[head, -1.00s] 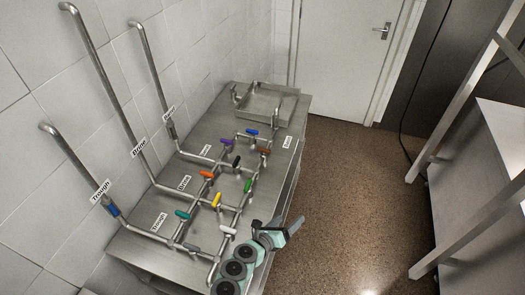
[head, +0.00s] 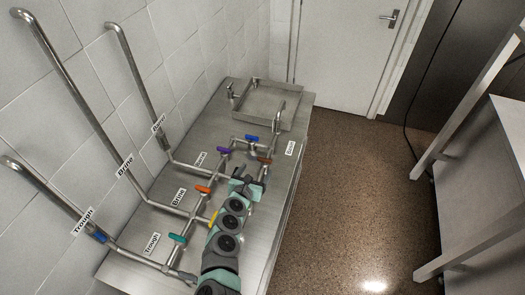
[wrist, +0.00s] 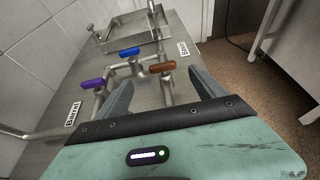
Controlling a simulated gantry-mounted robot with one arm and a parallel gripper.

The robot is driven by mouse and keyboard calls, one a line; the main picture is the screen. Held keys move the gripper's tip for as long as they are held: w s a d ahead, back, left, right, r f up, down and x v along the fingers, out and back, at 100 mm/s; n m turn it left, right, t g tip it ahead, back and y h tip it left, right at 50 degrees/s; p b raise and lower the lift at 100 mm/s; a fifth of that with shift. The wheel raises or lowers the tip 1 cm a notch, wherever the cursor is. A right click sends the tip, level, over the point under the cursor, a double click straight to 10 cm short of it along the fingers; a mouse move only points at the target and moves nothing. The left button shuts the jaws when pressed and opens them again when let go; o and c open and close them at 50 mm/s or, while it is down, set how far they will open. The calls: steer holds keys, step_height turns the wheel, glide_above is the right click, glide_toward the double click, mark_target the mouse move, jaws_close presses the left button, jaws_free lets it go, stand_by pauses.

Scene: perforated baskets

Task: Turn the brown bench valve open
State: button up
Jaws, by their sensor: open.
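The brown valve (head: 264,160) sits on the bench pipework near its right edge. In the wrist view its brown lever (wrist: 162,66) lies roughly left to right, across the pipe under it. My gripper (head: 252,172) is over the bench just in front of this valve, in the head view. It is open and empty. In the wrist view its two fingers (wrist: 166,88) stand apart, with the brown lever ahead and between their lines, not visibly touched. My arm hides part of the pipework in front.
A blue lever (wrist: 129,52) and a purple lever (wrist: 93,84) are close on the left. Orange (head: 203,189), teal (head: 177,238) and yellow (head: 213,217) levers are farther forward. A metal tray (head: 268,118) stands behind. Open floor (head: 345,200) lies right.

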mark_target(265, 159)
steer(key=shift+w+f, duration=0.15)
steer(key=shift+f, duration=0.1)
steer(key=shift+b+x, duration=1.2)
steer(key=shift+x, duration=1.2)
steer(key=shift+b+x, duration=1.25)
steer(key=shift+x, duration=0.85)
steer(key=shift+w+d+f, duration=0.1)
steer(key=shift+w+d, duration=0.2)
steer(key=shift+c, duration=0.4)
steer(key=c, duration=1.3)
